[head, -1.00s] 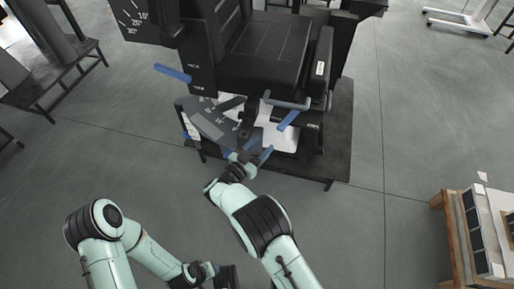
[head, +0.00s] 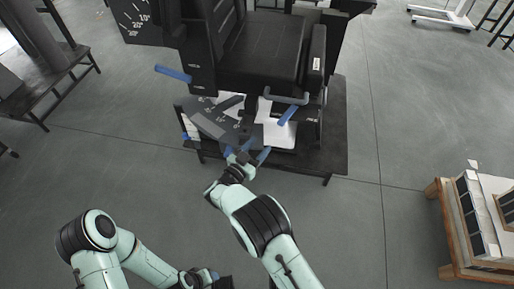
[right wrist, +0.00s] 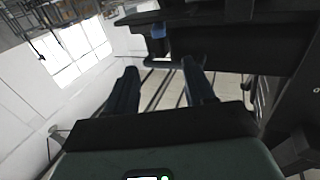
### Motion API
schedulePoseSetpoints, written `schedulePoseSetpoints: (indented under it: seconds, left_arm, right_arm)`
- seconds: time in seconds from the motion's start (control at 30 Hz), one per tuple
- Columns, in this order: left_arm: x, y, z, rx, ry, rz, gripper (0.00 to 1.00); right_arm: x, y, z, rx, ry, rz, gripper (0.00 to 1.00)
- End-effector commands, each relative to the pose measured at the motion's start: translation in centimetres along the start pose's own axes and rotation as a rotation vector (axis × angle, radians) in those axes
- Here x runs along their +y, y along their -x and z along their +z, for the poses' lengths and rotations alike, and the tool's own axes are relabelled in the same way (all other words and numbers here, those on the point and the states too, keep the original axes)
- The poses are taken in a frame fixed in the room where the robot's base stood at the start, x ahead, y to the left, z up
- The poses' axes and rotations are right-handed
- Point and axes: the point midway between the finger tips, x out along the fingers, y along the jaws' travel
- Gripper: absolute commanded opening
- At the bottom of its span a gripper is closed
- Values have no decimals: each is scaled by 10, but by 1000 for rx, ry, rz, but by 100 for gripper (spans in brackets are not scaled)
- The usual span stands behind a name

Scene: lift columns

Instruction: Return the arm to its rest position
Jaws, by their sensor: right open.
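My right arm reaches up the middle of the head view. My right gripper (head: 248,154) is open, with blue fingers, low in front of the black seat machine (head: 265,50). No object shows between its fingers. In the right wrist view the two dark fingers (right wrist: 160,70) stand apart, and a blue-ended handle (right wrist: 158,32) shows beyond them. I cannot tell whether they touch anything. My left arm is folded at the lower left. Its gripper (head: 218,282) is dark and partly cut off by the bottom edge, so its jaws cannot be read.
The machine has blue handles (head: 288,115) at its front and another (head: 173,74) at its left, above a dark base mat (head: 334,140). A wooden-framed rack (head: 447,230) stands at the right. A dark bench (head: 45,90) is at the left. Floor between is clear.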

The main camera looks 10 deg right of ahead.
Motion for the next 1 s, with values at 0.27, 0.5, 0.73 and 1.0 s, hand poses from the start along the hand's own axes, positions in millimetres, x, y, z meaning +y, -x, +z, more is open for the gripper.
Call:
schedulePoseSetpoints:
  seconds: [0.27, 0.5, 0.73, 1.0]
  left_arm:
    - [0, 0, 0, 0, 0, 0, 53]
    - [0, 0, 0, 1, 0, 0, 53]
    - [0, 0, 0, 1, 0, 0, 53]
    - [0, 0, 0, 1, 0, 0, 53]
  right_arm:
    - [0, 0, 0, 0, 0, 0, 53]
    - [0, 0, 0, 0, 0, 0, 53]
    - [16, -16, 26, -49, 35, -28, 53]
    - [118, -34, 178, -475, 150, -215, 53]
